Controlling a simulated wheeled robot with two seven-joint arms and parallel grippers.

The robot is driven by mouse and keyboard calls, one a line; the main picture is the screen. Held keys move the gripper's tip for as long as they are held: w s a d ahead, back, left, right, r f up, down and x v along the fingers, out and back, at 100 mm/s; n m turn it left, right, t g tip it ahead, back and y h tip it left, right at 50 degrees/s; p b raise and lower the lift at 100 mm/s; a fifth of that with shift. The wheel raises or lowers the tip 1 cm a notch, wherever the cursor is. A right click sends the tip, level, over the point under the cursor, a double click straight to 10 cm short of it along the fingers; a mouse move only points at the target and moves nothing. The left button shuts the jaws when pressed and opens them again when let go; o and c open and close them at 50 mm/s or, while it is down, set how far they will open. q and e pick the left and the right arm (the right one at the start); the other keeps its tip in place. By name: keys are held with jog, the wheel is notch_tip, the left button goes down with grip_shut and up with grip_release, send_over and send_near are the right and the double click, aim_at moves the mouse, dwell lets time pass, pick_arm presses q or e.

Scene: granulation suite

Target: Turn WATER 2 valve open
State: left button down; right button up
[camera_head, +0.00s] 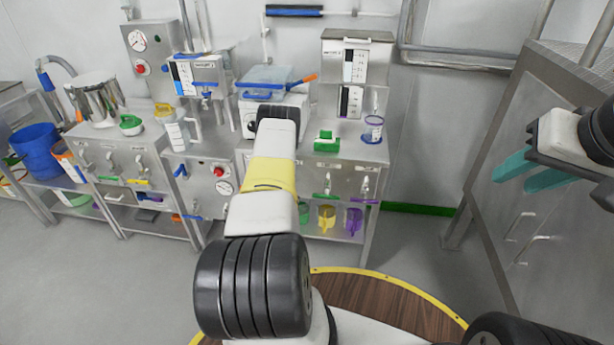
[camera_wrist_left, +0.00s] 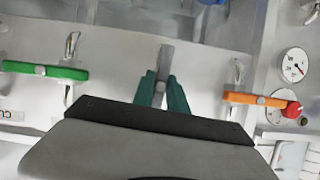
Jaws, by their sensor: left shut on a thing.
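In the left wrist view my left gripper (camera_wrist_left: 161,82) has its two teal fingers closed on a grey bar-shaped valve handle (camera_wrist_left: 164,57), which stands in line with the fingers. A valve with a green handle (camera_wrist_left: 45,71) is to its left, and one with an orange handle (camera_wrist_left: 255,99) is to its right; both handles lie roughly level. I cannot read a WATER 2 label. In the head view my left arm hides the left gripper and the valve it holds. My right gripper (camera_head: 513,181) is open and empty at the right, with its teal fingers apart.
A gauge (camera_wrist_left: 294,64) and a red knob (camera_wrist_left: 293,110) are at the right in the wrist view. Steel benches along the wall carry a steel pot (camera_head: 97,100), a green item (camera_head: 327,142) and jugs. A steel cabinet (camera_head: 545,130) stands near my right gripper. The grey floor at left is clear.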

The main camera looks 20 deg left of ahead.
pick_arm(q)
jog(key=shift+n+h, duration=0.3)
dwell(0.4)
jog(key=c, duration=1.3)
grip_release()
jog(key=v, duration=0.8)
jog(key=shift+w, duration=0.1)
